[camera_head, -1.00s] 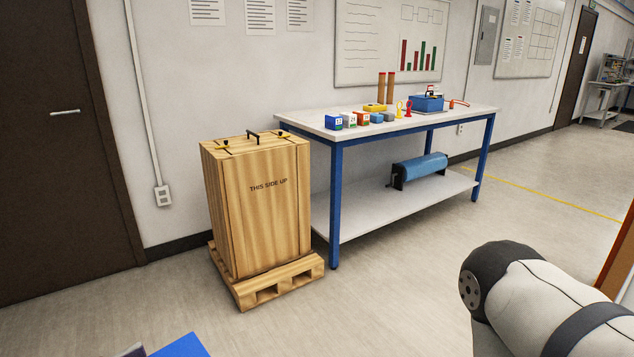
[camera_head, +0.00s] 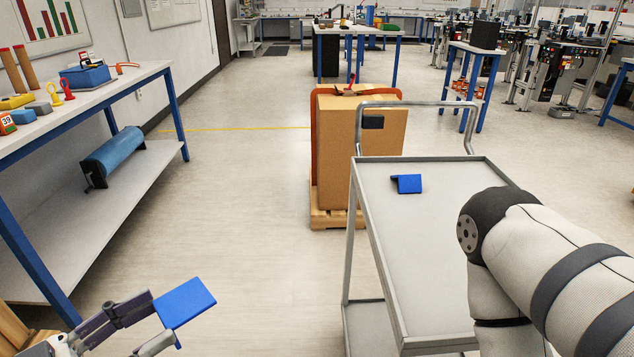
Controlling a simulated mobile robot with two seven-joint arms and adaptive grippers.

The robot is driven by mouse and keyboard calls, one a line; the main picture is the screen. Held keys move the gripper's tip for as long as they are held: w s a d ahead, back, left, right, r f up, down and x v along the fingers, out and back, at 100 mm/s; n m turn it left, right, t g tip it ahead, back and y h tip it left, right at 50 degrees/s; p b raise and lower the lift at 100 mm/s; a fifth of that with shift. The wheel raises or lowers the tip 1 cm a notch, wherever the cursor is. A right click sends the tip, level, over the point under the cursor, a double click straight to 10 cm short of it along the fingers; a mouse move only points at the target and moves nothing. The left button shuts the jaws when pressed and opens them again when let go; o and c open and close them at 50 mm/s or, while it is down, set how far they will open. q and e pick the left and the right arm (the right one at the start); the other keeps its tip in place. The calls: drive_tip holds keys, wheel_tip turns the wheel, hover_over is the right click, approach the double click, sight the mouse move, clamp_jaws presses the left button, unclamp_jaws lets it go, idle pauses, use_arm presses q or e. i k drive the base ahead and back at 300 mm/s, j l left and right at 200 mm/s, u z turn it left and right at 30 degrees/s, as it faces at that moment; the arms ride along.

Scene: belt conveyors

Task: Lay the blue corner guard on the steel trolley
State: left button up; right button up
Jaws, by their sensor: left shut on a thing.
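My left gripper (camera_head: 152,320) is in the lower left and shut on a blue corner guard (camera_head: 186,301). It holds the guard in the air, left of the steel trolley (camera_head: 399,262) and apart from it. The guard shows as a flat blue plate with a bent edge below. The trolley has a grey top tray with a raised rim and a tubular handle at its far end. A second blue angled piece (camera_head: 408,184) lies on the far part of the top tray. My right arm covers part of the trolley's right side, and my right gripper is not in view.
A tall cardboard box (camera_head: 350,150) with orange straps stands on a pallet behind the trolley. A blue-legged workbench (camera_head: 115,92) with small items is at the left. The floor (camera_head: 255,240) between bench and trolley is clear. The tray's middle is bare.

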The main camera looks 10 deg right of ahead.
sight(433, 248)
drive_tip(key=i+j+z, duration=0.15)
drive_tip(key=z, duration=0.25)
drive_tip(key=i+j+z, duration=0.15)
drive_tip(key=z, duration=0.25)
drive_tip(key=i+j+z, duration=0.1)
drive_tip(key=j+z, duration=0.4)
drive_tip(key=z, duration=0.3)
drive_tip(key=i+j, duration=0.05)
